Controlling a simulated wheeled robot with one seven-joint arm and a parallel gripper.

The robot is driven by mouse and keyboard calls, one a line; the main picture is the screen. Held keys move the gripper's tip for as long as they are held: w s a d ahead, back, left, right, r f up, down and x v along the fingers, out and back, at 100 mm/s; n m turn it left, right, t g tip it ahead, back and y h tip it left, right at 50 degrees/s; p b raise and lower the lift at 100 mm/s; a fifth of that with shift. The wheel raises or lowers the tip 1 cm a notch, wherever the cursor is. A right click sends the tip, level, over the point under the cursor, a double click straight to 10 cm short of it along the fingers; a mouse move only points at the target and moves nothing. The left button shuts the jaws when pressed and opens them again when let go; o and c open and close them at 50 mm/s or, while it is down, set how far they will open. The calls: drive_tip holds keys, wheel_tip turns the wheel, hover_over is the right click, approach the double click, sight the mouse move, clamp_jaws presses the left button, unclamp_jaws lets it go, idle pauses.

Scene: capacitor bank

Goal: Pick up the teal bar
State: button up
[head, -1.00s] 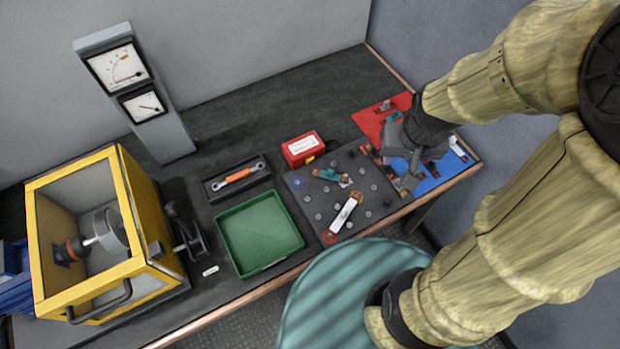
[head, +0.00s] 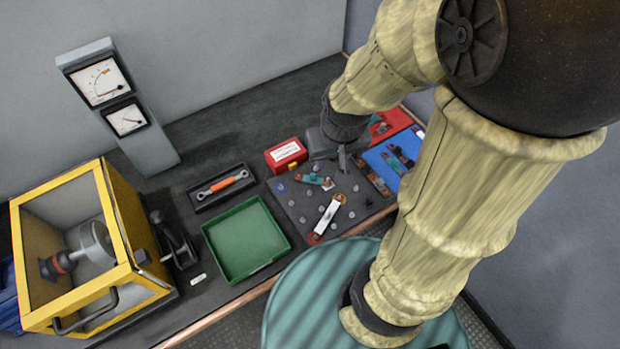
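The teal bar (head: 312,179) lies on the dark studded board (head: 290,208), towards its back left, with a small orange-and-white end piece at its right. My wrist hides part of the gripper and the board's back right corner.
A red box (head: 286,155) stands behind the board. A green tray (head: 246,241) and a wrench in a black tray (head: 205,204) are on the left. Blue (head: 377,159) and red (head: 397,117) areas with small parts lie on the right. A yellow-framed case (head: 112,225) stands far left.

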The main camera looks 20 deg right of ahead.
drive_tip(key=shift+o, duration=0.8)
drive_tip(key=m+g+b, duration=0.3)
drive_tip(key=m, duration=0.2)
hover_over(311, 174)
wheel_tip(311, 174, down, 10)
drive_tip(key=f, duration=1.1)
drive_tip(key=shift+w+d+f+p, duration=0.1)
drive_tip(key=shift+d+f+p, duration=0.2)
drive_tip(key=shift+f+p, duration=0.1)
drive_tip(key=shift+a+f, duration=0.15)
drive_tip(key=shift+f, duration=0.1)
drive_tip(key=shift+a, duration=0.2)
